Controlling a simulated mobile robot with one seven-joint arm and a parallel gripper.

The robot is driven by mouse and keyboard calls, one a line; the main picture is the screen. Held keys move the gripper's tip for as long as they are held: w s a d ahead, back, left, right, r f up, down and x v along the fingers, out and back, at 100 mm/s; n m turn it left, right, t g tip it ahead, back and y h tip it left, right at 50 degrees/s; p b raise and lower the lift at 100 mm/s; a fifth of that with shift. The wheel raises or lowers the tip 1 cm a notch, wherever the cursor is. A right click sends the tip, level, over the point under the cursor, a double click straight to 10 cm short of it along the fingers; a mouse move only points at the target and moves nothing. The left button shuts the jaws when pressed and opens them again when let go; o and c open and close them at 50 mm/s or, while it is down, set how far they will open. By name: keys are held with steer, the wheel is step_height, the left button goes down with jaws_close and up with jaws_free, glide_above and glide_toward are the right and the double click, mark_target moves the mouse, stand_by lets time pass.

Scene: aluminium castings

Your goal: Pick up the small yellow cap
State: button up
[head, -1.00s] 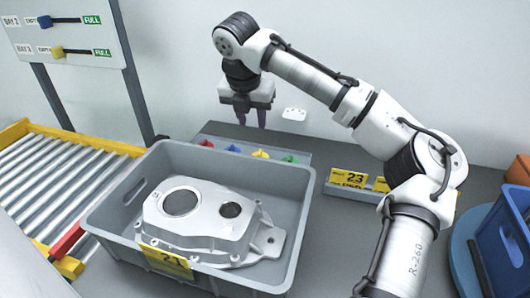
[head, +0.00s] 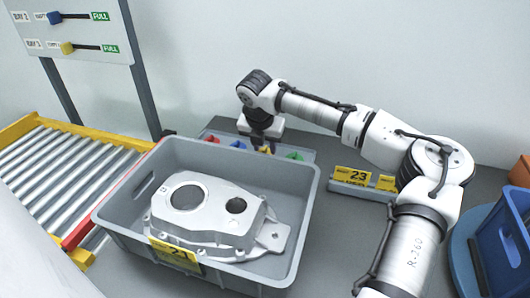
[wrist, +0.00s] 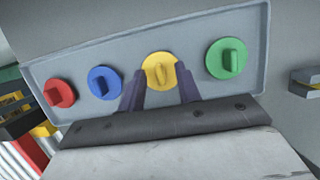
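The small yellow cap (wrist: 158,65) is a round disc with a raised grip tab. It sits in a row on a grey tray (wrist: 70,62), between a blue cap (wrist: 104,82) and a green cap (wrist: 227,58). My gripper (wrist: 161,72) is open, its two dark fingers apart on the left and right of the yellow cap in the wrist view. I cannot tell whether they touch it. In the head view my gripper (head: 262,146) is low over the tray behind the bin and hides most of the yellow cap (head: 265,150).
A red cap (wrist: 59,94) is at the row's left end. A grey bin (head: 300,230) holding an aluminium casting (head: 215,215) stands in front of the tray. A holder with yellow "23" labels (head: 352,176) is to the right. A roller conveyor (head: 60,180) is at left.

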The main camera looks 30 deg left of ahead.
jaws_close()
steer(key=shift+r, duration=0.1)
stand_by(0.4)
